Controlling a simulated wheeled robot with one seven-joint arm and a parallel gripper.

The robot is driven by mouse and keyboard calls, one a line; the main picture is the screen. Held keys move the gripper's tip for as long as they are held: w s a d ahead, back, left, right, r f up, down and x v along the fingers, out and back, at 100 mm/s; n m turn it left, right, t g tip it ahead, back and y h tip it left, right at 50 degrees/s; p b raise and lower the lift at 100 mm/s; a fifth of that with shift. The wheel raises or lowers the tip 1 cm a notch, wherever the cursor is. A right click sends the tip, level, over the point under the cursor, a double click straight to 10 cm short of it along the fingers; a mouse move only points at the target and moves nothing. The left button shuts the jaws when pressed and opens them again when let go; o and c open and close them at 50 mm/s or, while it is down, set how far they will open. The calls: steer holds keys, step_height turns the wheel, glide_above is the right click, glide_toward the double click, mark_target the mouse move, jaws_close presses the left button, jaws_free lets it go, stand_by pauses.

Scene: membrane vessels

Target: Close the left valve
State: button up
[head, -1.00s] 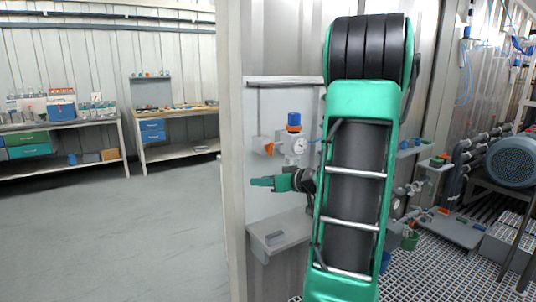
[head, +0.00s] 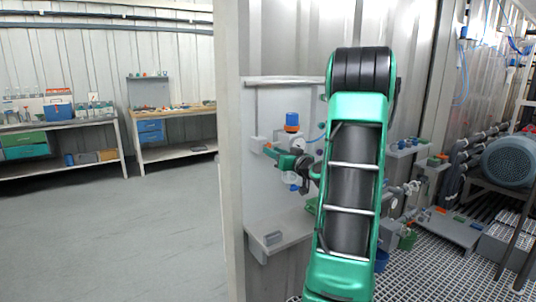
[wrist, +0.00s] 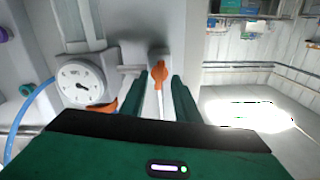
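The orange valve handle (head: 268,150) shows at the left of the wall panel in the head view, partly hidden by my gripper (head: 272,152). In the wrist view the orange handle (wrist: 160,74) lies in the gap between the two green fingers of my gripper (wrist: 160,77). The fingers are apart, with visible space on both sides of the handle. I see no contact. A second orange part (wrist: 105,108) shows beside the left finger, partly hidden by my gripper. A round white gauge (wrist: 82,83) is left of the fingers.
A blue-capped fitting (head: 292,122) stands just above my gripper on the panel. A grey shelf (head: 280,232) juts out below. A blue hose (wrist: 25,115) curves by the gauge. Workbenches (head: 60,128) are far left, with open floor (head: 120,230) before them.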

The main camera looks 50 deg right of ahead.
steer(key=shift+x, duration=0.9)
